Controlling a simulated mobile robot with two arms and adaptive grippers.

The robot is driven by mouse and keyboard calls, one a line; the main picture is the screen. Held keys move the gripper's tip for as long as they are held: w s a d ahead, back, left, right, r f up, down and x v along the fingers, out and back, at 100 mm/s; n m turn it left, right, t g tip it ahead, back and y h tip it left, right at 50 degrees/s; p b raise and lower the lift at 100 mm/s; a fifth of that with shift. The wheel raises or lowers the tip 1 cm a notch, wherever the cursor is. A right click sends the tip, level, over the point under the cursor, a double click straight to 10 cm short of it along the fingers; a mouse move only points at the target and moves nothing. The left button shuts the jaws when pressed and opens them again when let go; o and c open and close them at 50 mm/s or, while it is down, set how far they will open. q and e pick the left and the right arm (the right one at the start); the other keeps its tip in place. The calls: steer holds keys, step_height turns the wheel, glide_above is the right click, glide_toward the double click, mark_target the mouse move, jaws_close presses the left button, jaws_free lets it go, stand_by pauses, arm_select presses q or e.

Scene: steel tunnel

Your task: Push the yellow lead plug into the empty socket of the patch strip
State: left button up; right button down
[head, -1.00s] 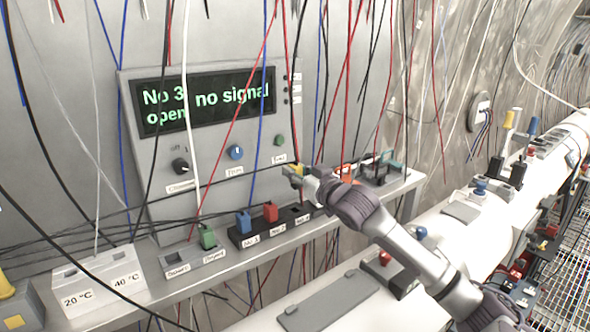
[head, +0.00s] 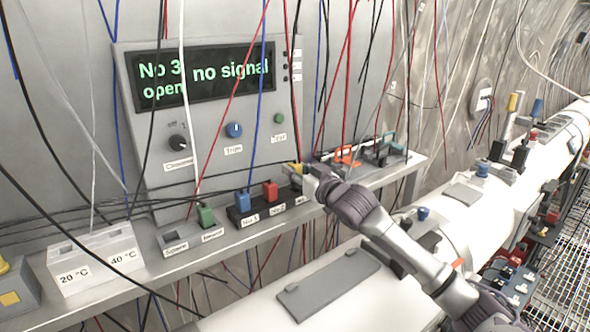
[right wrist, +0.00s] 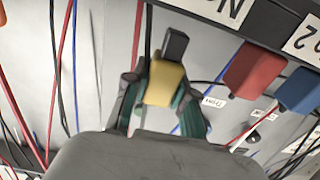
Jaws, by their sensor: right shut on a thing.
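The black patch strip (head: 256,218) lies on the grey shelf below the console, with a blue plug (head: 243,201) and a red plug (head: 270,190) in it. Its No 3 place at the right end is mostly hidden by my right gripper (head: 307,172). That gripper is shut on the yellow lead plug (right wrist: 166,83), which shows as a small yellow patch in the head view. In the right wrist view the plug's black nose (right wrist: 176,44) points toward the strip's edge and looks free. I cannot tell how well it lines up with the socket. My left gripper is out of view.
The console display (head: 203,77) reads "No 3 open, no signal". A grey block with a green plug (head: 206,214) is left of the strip. An orange-handled thing (head: 347,155) stands close right of my gripper. Many loose wires hang in front.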

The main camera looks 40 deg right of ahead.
steer(key=shift+p, duration=1)
stand_by(1.2)
steer(key=shift+f+b, duration=0.6)
steer(key=shift+f, duration=1)
steer(key=c, duration=0.9)
jaws_free()
steer(key=shift+r, duration=0.1)
steer(key=shift+o, duration=0.2)
steer(key=shift+s, duration=0.1)
steer(key=shift+s+a, duration=0.1)
steer(key=shift+s, duration=0.4)
steer(key=s+a, duration=0.1)
steer(key=s, duration=1)
steer(key=shift+a, duration=0.1)
